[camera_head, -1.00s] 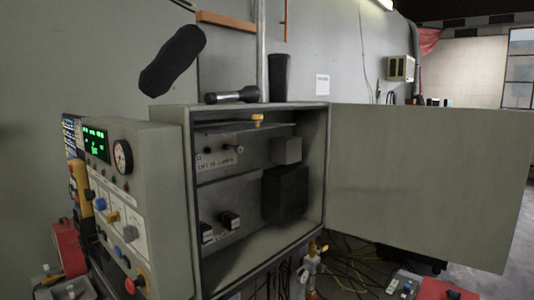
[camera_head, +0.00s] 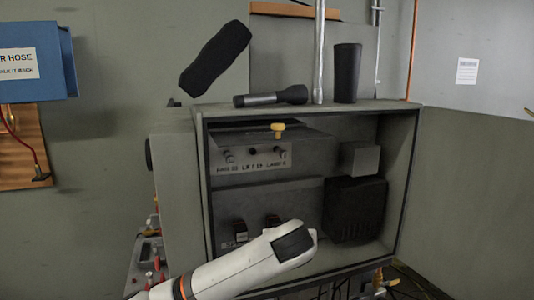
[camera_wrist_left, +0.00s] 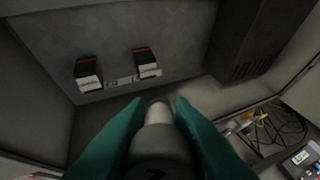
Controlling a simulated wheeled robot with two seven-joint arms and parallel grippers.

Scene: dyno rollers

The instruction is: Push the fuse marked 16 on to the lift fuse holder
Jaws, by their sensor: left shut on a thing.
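The open grey cabinet (camera_head: 202,190) fills the middle of the head view. Its upper panel (camera_head: 285,156) carries a row of small holders over a label strip. "LIFT" seems to stand mid-strip, under the dark middle holder (camera_head: 253,151); the rest is hard to read. My left arm reaches in from the lower left, and its fingers are hidden in the head view. In the left wrist view my left gripper (camera_wrist_left: 159,104) has green fingers shut on a grey cylindrical fuse (camera_wrist_left: 160,116). Its number is not readable. It is apart from the holders. My right gripper is not in view.
Two dark switch blocks stand low inside the cabinet, left (camera_wrist_left: 88,72) and right (camera_wrist_left: 147,63) in the wrist view. A black box (camera_head: 355,210) and a grey box (camera_head: 360,158) are at the right. A yellow knob (camera_head: 278,130) and a torch (camera_head: 272,97) are above.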

